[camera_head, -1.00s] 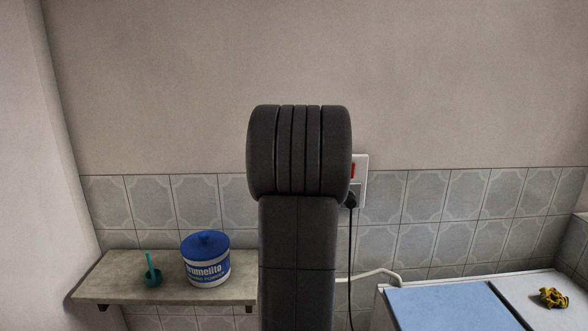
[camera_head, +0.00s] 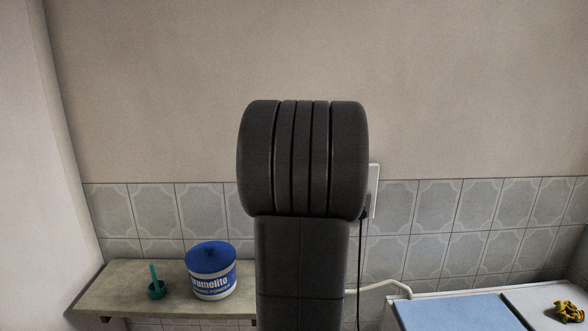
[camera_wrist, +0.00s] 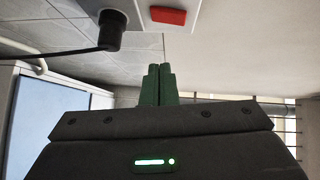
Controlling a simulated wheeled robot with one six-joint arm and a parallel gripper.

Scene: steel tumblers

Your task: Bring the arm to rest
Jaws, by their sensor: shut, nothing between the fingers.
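My arm (camera_head: 302,165) stands upright in the middle of the head view, its dark rounded joint in front of the tiled wall. It hides part of the wall and most of the socket plate (camera_head: 374,190). My gripper is not visible in the head view. In the wrist view my gripper (camera_wrist: 159,68) shows two green fingers pressed together. They are shut and empty. The fingers point toward the wall, with a red switch (camera_wrist: 163,16) and a black plug (camera_wrist: 111,28) beyond them.
A shelf (camera_head: 110,285) at the left holds a blue-lidded tub (camera_head: 212,272) and a small teal cup (camera_head: 156,289) with a handle sticking up. At the lower right are a blue panel (camera_head: 455,313) and a crumpled yellow cloth (camera_head: 569,311) on a white top. A black cable hangs beside my arm.

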